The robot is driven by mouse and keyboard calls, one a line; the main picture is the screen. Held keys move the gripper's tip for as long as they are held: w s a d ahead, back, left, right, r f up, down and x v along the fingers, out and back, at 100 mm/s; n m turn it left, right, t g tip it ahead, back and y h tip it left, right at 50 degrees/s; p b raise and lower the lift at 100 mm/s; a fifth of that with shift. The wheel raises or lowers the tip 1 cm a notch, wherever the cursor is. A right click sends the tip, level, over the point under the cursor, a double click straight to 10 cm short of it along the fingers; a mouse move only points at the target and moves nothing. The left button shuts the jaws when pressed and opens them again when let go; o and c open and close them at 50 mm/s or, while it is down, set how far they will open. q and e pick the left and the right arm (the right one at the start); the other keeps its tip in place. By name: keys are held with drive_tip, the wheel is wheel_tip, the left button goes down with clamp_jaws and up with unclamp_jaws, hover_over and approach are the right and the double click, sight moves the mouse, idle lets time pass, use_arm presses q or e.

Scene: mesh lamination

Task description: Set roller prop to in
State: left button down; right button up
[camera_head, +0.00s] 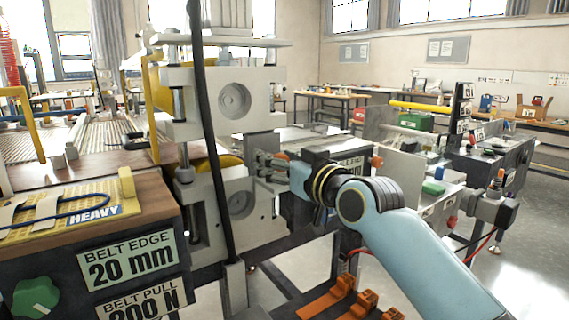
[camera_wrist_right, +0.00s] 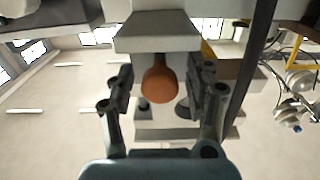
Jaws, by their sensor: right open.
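The roller machine has two pale grey bearing blocks, an upper one (camera_head: 222,101) and a lower one (camera_head: 238,203), with yellow rollers partly visible behind them. An orange knob (camera_wrist_right: 159,84) hangs below a grey block in the right wrist view; it may be the roller prop's handle, but I cannot tell for sure. In the head view, a small orange part (camera_head: 281,156) shows at my right gripper (camera_head: 264,165), beside the machine. The right gripper's fingers (camera_wrist_right: 164,78) are open on either side of the knob, with gaps visible. My left gripper is out of view.
A black cable (camera_head: 207,120) hangs in front of the bearing blocks. A control box with a green knob (camera_head: 36,297) and a belt edge sign (camera_head: 127,259) stands at front left. Orange clips (camera_head: 341,288) lie below my right arm. Another bench (camera_head: 487,160) stands at right.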

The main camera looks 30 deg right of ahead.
drive_tip(key=s+d, duration=0.1)
drive_tip(key=s, duration=1)
drive_tip(key=shift+s+d, duration=0.3)
drive_tip(key=shift+s, duration=0.1)
